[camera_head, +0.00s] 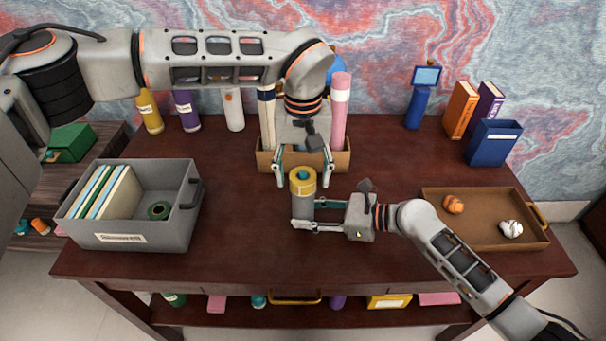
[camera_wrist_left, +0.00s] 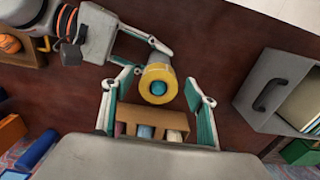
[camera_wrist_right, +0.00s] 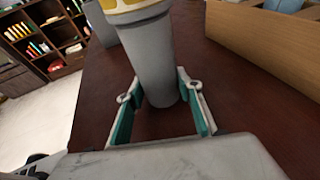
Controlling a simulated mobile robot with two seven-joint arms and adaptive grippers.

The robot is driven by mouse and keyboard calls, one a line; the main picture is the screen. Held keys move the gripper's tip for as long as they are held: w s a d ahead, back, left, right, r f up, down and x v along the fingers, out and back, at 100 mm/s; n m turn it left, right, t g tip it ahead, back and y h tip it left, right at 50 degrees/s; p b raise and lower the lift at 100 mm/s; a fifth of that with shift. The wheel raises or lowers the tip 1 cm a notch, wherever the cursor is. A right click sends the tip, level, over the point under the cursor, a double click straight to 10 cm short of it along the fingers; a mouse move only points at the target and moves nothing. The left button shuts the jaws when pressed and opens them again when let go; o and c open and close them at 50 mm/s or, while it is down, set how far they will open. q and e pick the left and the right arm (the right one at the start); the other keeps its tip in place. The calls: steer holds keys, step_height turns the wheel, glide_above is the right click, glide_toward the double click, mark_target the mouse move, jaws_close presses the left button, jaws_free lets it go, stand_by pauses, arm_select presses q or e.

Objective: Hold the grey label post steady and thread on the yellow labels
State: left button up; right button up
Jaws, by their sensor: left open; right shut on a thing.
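The grey label post (camera_head: 302,211) stands upright on the desk near its middle. A yellow label (camera_head: 302,176) is around its upper end, and a teal tip (camera_wrist_left: 159,88) shows through the ring's hole in the left wrist view. My right gripper (camera_head: 306,209) comes from the right and is shut on the post below the yellow label. In the right wrist view its fingers stand on both sides of the post (camera_wrist_right: 155,65). My left gripper (camera_head: 304,180) is open, pointing down from above, with its fingers apart on either side of the yellow label.
A tan box (camera_head: 340,160) holding tall cylinders stands close behind the post. A grey bin (camera_head: 130,241) with books and a green roll is at left. A brown tray (camera_head: 480,232) with an orange and a white object is at right. The front desk is clear.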

arm_select(q)
step_height(320, 180, up, 12)
stand_by(0.4)
steer(key=shift+f, duration=0.1)
arm_select(e)
steer(key=o, duration=0.9)
